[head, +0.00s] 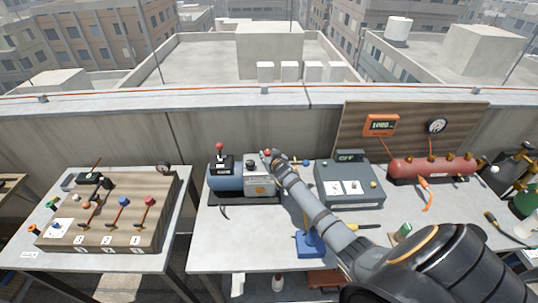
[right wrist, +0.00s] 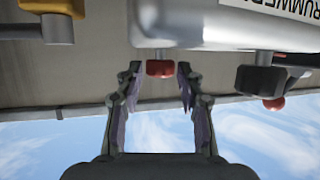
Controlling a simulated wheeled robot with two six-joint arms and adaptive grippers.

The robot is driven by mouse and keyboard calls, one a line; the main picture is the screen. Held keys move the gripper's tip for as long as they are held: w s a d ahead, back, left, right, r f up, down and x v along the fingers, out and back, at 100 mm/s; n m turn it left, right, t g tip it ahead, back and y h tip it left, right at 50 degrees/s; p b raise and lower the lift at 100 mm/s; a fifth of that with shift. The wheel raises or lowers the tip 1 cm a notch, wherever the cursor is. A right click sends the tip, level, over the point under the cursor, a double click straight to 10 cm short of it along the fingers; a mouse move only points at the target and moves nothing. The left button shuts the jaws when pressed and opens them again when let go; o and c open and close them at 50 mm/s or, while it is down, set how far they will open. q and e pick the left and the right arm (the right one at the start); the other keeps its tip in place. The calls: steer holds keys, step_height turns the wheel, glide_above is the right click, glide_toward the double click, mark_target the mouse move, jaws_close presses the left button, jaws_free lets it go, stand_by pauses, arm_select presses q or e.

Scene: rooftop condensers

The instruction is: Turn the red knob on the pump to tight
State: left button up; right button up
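The pump (head: 256,181) is a blue and grey unit on the middle table. A small red knob (head: 267,153) shows at its upper right, close to my right gripper (head: 272,158). In the right wrist view, which looks upside down, the red knob (right wrist: 160,69) sits on a short grey stem from the pump body (right wrist: 205,22). It is between the tips of my right gripper (right wrist: 159,75), with a visible gap on each side. The fingers are spread and hold nothing. I cannot tell the knob's setting. My left gripper is not in view.
A black switch lever with a red ball (head: 219,147) stands on the pump's left, also in the right wrist view (right wrist: 274,104). A grey-green box (head: 348,186) and red tank (head: 430,168) stand right. A wooden lever board (head: 110,205) is on the left table. A wall runs behind.

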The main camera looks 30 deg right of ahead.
steer(key=shift+o, duration=0.7)
steer(key=shift+s, duration=0.2)
steer(key=v, duration=1.1)
steer(key=shift+s+r, duration=0.15)
steer(key=shift+s, duration=0.1)
steer(key=shift+a, duration=0.1)
